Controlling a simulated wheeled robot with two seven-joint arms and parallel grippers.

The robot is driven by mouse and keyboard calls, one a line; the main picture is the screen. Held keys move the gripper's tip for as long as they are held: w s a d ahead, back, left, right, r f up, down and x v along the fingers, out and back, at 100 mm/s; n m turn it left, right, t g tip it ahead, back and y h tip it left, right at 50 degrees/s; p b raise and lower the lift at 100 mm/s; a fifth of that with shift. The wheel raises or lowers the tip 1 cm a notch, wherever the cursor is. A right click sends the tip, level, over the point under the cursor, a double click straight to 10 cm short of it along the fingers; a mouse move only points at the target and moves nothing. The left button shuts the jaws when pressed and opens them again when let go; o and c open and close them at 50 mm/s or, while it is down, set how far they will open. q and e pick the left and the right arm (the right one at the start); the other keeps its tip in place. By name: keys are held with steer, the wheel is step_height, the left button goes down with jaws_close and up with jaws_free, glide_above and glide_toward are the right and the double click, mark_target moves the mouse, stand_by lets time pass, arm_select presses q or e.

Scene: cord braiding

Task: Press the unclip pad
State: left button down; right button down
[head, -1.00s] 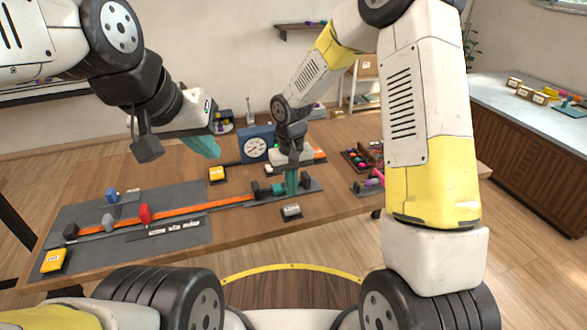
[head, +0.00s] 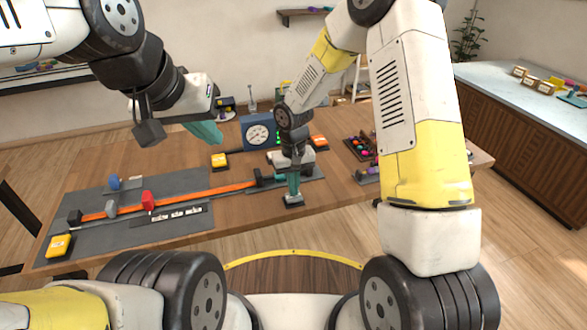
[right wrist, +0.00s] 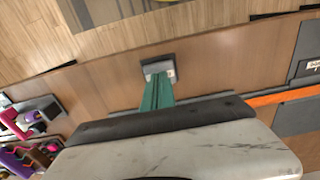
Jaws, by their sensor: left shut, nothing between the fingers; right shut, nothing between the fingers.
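A small dark pad with a pale label (head: 293,203) lies near the table's front edge; its label is too small to read. My right gripper (head: 293,195) is shut and empty, pointing down with its teal fingertips at this pad. In the right wrist view the fingertips (right wrist: 157,82) overlap the pad (right wrist: 158,62) and hide part of it. I cannot tell whether they touch it or press it down. My left gripper (head: 207,133) is shut and empty, raised above the table's back left.
An orange cord (head: 200,193) runs along the grey board (head: 85,240), past a red clip (head: 148,200). Yellow pads (head: 219,161) (head: 58,246) sit behind and at the front left. A blue gauge box (head: 257,131) stands behind. A tray of coloured balls (head: 360,148) is at the right.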

steer(key=shift+f, duration=0.35)
steer(key=shift+f, duration=0.45)
steer(key=shift+r, duration=0.1)
step_height(320, 180, up, 7)
steer(key=shift+f, duration=0.1)
stand_by(0.3)
